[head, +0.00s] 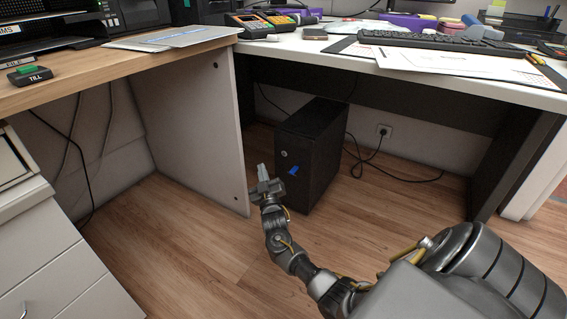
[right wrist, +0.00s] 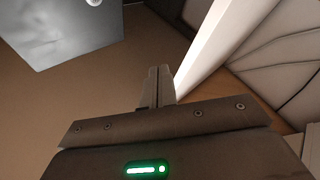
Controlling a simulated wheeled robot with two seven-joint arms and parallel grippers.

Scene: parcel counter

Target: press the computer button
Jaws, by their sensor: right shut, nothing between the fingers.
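The computer (head: 325,140) is a black tower standing upright on the floor under the desk. Its round pale button (head: 284,154) is on the upper part of the narrow front face. My right gripper (head: 262,170) is low, just left of the front face and a little below the button's height in the picture. Its fingers are shut and empty. In the right wrist view the closed fingertips (right wrist: 160,72) point up the picture, and the computer's face (right wrist: 68,32) is at upper left, apart from them. The button (right wrist: 94,2) is cut by the top edge there. My left gripper is out of view.
A white desk panel (head: 190,135) stands close to the left of my right gripper. The desktop (head: 470,82) overhangs the computer. A cable runs to a wall socket (head: 384,131) on the right. The wooden floor in front is clear. A white drawer unit (head: 60,255) is at left.

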